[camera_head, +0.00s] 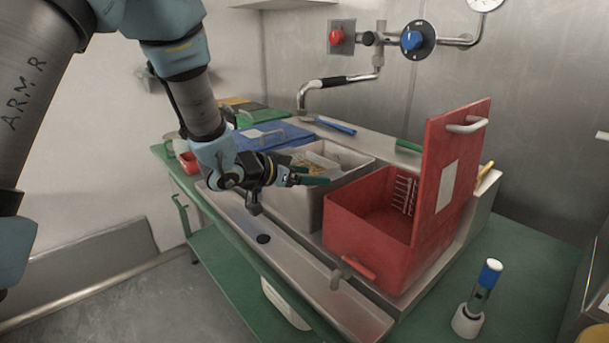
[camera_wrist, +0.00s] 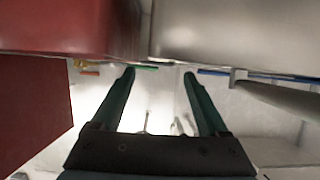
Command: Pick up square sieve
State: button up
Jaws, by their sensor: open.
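I cannot make out a square sieve for certain in either view. The grey bin (camera_head: 292,207) holds pale and yellowish items (camera_head: 318,160), partly hidden by my arm and too unclear to name. My gripper (camera_head: 322,180) is above the bin, near the side facing the red box, with its dark green fingers pointing right. In the wrist view my gripper (camera_wrist: 160,73) has its two fingers well apart with nothing between them. The red box (camera_wrist: 75,28) shows at upper left there and the grey bin (camera_wrist: 235,35) at upper right.
The red box (camera_head: 365,222) stands open beside the bin, its lid (camera_head: 452,180) upright. A bent tap (camera_head: 340,81) and wall valves are behind. A blue lid (camera_head: 270,136) and green lid (camera_head: 262,114) lie farther back. A blue-capped tool (camera_head: 487,278) stands at right on the green surface.

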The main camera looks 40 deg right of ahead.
aim_at(329, 175)
jog(key=p+x, duration=0.2)
jog(key=x, duration=0.3)
jog(key=shift+s+d+r+p, duration=0.1)
jog(key=shift+s+d+p, duration=0.05)
jog(key=shift+p, duration=0.15)
jog(key=shift+d+f, duration=0.3)
jog(key=shift+d, duration=0.15)
jog(key=shift+c, duration=0.3)
grip_shut()
